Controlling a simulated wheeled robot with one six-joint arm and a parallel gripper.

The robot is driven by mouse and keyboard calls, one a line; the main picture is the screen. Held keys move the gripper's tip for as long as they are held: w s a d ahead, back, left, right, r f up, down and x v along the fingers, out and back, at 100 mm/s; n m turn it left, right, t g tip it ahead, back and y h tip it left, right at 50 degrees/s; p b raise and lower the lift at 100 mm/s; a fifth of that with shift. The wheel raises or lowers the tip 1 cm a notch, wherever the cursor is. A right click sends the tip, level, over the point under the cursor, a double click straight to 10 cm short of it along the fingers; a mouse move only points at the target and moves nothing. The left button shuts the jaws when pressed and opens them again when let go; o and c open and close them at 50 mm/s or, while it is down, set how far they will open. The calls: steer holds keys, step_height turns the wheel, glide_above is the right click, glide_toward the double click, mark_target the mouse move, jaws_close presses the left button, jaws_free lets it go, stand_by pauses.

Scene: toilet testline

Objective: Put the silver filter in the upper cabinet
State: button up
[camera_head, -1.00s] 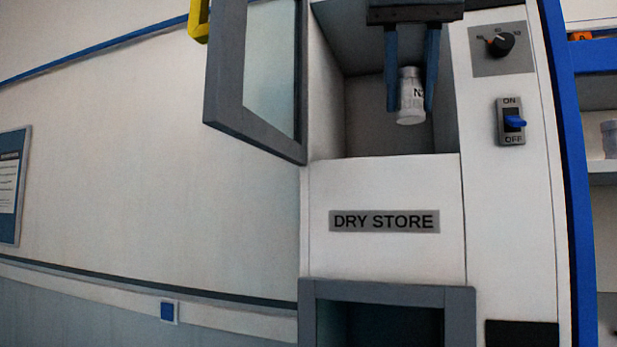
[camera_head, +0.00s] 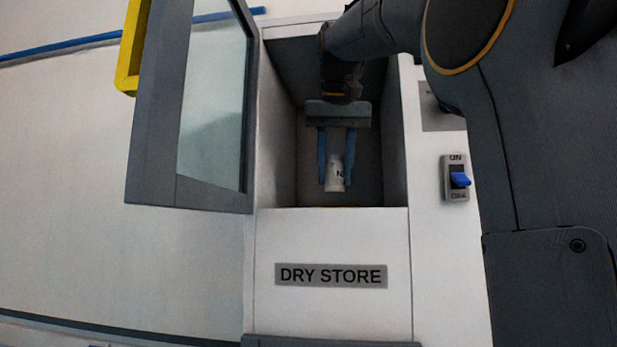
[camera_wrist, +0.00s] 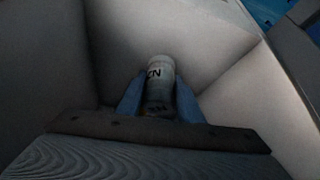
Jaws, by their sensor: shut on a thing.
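The silver filter (camera_head: 334,174) is a small pale cylinder with dark lettering, upright between the blue fingers of my gripper (camera_head: 336,172). The gripper is shut on it, inside the open upper cabinet (camera_head: 285,130) above the DRY STORE label. In the wrist view the filter (camera_wrist: 158,85) shows between the two blue fingers (camera_wrist: 158,98), with the cabinet walls around it. The filter's bottom is close to the cabinet floor in the picture; I cannot tell whether it touches.
The cabinet's grey-framed glass door (camera_head: 205,110) stands open on the left, with a yellow handle (camera_head: 131,45). An ON/OFF switch (camera_head: 456,178) is on the panel to the right. My arm covers much of the upper right.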

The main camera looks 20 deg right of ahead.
mark_target(333, 189)
steer(key=shift+w+d+p, duration=0.2)
steer(key=shift+w+d, duration=0.1)
steer(key=shift+w, duration=0.35)
steer(key=shift+w+d+p, duration=0.2)
steer(key=shift+w+d, duration=0.05)
steer(key=shift+w, duration=0.35)
steer(key=shift+f+p, duration=0.4)
steer(key=shift+f, duration=1.35)
steer(key=shift+f, duration=0.1)
steer(key=o, duration=1.1)
steer(key=v, duration=1.2)
steer(key=shift+b, duration=0.4)
